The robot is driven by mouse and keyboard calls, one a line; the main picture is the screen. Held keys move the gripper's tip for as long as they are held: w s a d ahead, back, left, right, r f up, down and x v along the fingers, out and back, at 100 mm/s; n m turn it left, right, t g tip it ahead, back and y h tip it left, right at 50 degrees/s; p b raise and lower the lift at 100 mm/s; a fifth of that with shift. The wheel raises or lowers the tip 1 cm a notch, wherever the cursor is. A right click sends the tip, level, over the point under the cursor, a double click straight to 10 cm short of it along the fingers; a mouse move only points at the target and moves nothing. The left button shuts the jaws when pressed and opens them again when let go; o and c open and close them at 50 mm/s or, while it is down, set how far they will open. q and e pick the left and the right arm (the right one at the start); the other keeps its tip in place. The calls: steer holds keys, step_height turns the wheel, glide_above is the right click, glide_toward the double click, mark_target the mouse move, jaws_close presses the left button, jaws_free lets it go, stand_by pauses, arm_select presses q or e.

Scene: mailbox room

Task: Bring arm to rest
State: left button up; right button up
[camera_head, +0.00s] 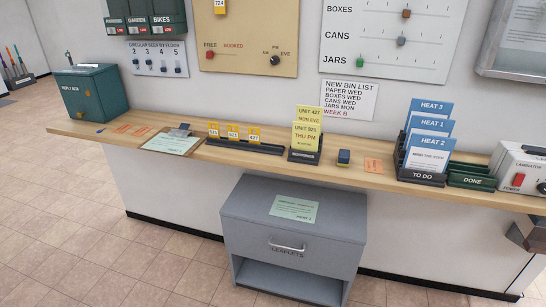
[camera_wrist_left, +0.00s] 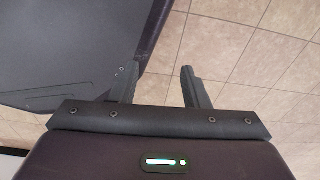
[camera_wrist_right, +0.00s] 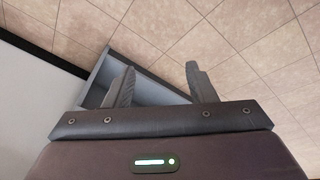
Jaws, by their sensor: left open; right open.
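My left gripper (camera_wrist_left: 157,88) shows in the left wrist view. Its two dark fingers stand apart with nothing between them, and tiled floor lies behind. My right gripper (camera_wrist_right: 160,85) shows in the right wrist view. Its fingers are also apart and empty, with floor and part of the grey cabinet (camera_wrist_right: 98,78) beyond them. I cannot tell whether the right fingers touch the cabinet.
A wooden counter (camera_head: 380,180) runs along the wall, holding a green box (camera_head: 91,93), card holders and a laminator (camera_head: 520,168). The grey leaflets cabinet (camera_head: 292,237) stands below it. Open tiled floor (camera_head: 110,250) lies at left.

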arm_select(q)
steer(key=shift+s+a+r+p, duration=0.15)
steer(key=shift+s+r+p, duration=0.35)
steer(key=shift+s+p, duration=0.3)
arm_select(e)
steer(key=s+d+f+m+g, duration=0.1)
steer(key=s+f, duration=0.1)
steer(key=s, duration=0.9)
steer(key=s+d+f+m, duration=0.1)
steer(key=s+f, duration=0.2)
steer(key=s, duration=0.8)
steer(key=s+d+f+m+g, duration=0.1)
steer(key=s+d+f, duration=0.1)
steer(key=s, duration=0.9)
steer(key=shift+f+g, duration=0.3)
steer(key=shift+f, duration=0.45)
